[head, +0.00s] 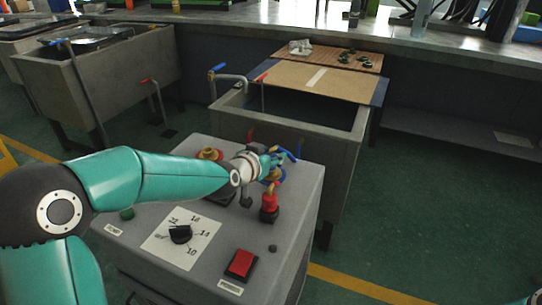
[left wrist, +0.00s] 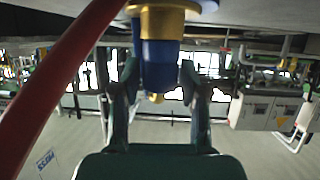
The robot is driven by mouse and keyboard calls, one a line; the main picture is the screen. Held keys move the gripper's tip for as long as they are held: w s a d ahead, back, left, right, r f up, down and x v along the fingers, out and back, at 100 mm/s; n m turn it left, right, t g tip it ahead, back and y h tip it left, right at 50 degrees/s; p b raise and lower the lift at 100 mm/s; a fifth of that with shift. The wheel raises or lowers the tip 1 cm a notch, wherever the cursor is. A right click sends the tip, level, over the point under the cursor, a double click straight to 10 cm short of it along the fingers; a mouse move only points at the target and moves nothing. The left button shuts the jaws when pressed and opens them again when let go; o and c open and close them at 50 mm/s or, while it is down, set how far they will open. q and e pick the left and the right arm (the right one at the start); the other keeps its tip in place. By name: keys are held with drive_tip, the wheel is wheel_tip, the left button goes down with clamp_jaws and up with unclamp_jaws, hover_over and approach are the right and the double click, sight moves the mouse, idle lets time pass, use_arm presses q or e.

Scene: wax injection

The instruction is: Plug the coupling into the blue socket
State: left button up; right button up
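My left gripper (head: 275,161) reaches over the grey control box (head: 300,185) from the left, at a blue-and-brass fitting (head: 272,174) on the box top. In the left wrist view this fitting (left wrist: 158,60) stands between the two fingers (left wrist: 158,80), with a brass collar and a small brass tip. The fingertips lie close on both sides of it; contact is not clear. I cannot tell coupling from blue socket here. A red fitting (head: 269,203) stands in front, and a brass-and-red one (head: 209,154) lies behind the arm.
A dial plate (head: 200,245) and a red button (head: 241,264) are on the box's front part. A grey tank (head: 290,125) with a brown board (head: 315,80) stands behind. A red bar (left wrist: 60,80) crosses the wrist view's left side. The floor at right is clear.

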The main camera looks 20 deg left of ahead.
use_arm(q)
drive_tip(key=shift+o, duration=0.8)
drive_tip(key=shift+s, duration=0.1)
drive_tip(key=v, duration=1.1)
drive_tip(key=shift+s, duration=0.4)
drive_tip(key=shift+a+r, duration=0.1)
drive_tip(key=shift+a, duration=0.05)
